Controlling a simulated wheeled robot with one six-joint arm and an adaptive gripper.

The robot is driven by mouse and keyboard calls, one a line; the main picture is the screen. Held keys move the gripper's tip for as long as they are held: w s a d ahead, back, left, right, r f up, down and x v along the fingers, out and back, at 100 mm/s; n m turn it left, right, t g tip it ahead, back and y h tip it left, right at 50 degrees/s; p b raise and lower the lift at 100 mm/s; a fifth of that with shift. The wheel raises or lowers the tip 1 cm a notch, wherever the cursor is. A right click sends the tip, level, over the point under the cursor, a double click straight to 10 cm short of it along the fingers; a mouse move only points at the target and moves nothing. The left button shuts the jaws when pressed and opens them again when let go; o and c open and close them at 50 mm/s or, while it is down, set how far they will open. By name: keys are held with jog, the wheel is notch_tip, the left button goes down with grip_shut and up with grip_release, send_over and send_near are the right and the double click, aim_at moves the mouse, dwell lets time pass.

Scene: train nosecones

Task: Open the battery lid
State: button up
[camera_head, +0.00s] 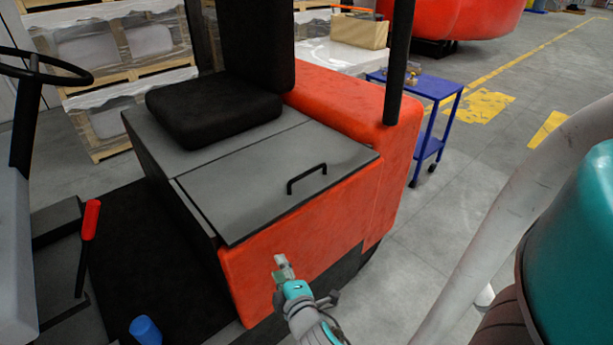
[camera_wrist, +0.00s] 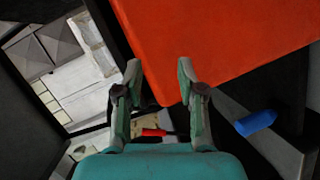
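The battery lid (camera_head: 275,175) is a flat grey panel on top of the orange forklift body (camera_head: 310,235). It lies closed, level with the grey panel under the seat. A black handle (camera_head: 306,178) stands up near its right front part. My gripper (camera_head: 281,262) is in front of the orange side, below the lid's near edge and apart from the handle. In the wrist view my gripper (camera_wrist: 158,75) has its two fingers spread with nothing between them. The orange body (camera_wrist: 220,45) fills the top of that view; the lid and handle do not clearly show there.
A black seat (camera_head: 215,105) stands behind the lid, and a black post (camera_head: 400,65) rises at its right. A red-handled lever (camera_head: 90,220) and a blue cylinder (camera_head: 145,330) are at left. A blue cart (camera_head: 425,85) stands beyond. Grey floor is open at right.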

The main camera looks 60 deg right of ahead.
jog(key=w+d+r+g+h, duration=0.1)
jog(key=d+r, duration=0.1)
jog(key=d, duration=0.1)
jog(key=w+d+r+h, duration=0.1)
jog(key=d+r, duration=0.1)
jog(key=d, duration=0.1)
jog(key=d+r+g+h, duration=0.1)
jog(key=d+r, duration=0.1)
jog(key=d, duration=0.1)
jog(key=shift+w+d+g+h, duration=0.3)
jog(key=shift+w, duration=0.1)
jog(key=g+h, duration=0.2)
jog(key=g, duration=0.1)
send_near(306, 175)
jog(key=shift+m, duration=0.4)
jog(key=x, duration=1.1)
jog(key=shift+d, duration=0.1)
grip_shut()
